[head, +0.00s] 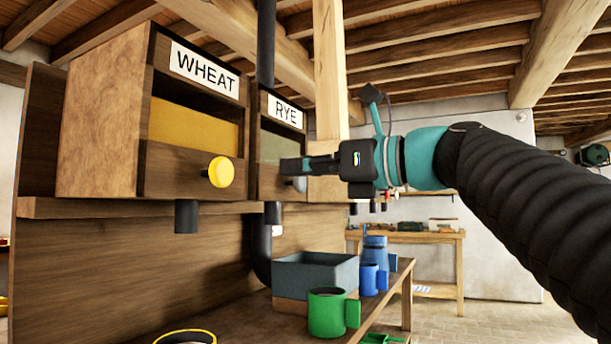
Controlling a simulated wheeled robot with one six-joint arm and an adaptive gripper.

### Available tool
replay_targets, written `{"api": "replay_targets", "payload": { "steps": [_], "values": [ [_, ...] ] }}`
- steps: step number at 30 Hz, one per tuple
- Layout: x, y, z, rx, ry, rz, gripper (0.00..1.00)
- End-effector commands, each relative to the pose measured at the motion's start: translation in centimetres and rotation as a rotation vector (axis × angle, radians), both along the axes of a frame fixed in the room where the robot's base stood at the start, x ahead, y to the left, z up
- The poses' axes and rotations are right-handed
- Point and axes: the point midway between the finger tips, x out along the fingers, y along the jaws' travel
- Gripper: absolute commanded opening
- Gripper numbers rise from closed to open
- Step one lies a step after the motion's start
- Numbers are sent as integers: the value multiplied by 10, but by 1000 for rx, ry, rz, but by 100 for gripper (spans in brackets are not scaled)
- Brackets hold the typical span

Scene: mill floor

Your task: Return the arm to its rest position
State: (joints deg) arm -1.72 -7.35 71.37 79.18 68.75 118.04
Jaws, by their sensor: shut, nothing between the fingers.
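My gripper (296,164) is black and shut, with nothing in it. It reaches in from the right, pointing left, in front of the RYE bin (283,143). It covers part of that bin's lower front and partly hides a grey knob (297,184) there. I cannot tell whether the fingers touch the bin. The black-sleeved arm with teal joints stretches from the right edge of the view to the gripper.
A WHEAT bin (195,167) with a yellow knob (221,172) hangs at left. Below, a bench holds a grey-blue box (315,275), a green mug (328,313) and blue mugs (372,279). A wooden post (330,70) stands behind my gripper. A table (425,240) is farther back.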

Motion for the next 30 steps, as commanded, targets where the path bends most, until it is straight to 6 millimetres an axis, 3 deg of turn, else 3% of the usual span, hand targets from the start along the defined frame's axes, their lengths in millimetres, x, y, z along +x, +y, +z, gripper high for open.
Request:
{"api": "replay_targets", "payload": {
  "steps": [8,14,17,22,26,30],
  "values": [
    [0,0,0,-11,-28,0,0],
    [10,-3,-9,-149,-277,-37,0],
    [32,-10,-45,-317,-422,-71,0],
    [55,-30,-128,-665,-639,-60,0],
    [54,-53,-199,-955,-799,26,0],
    [33,-85,-279,-1267,-970,212,0]
  ]
}}
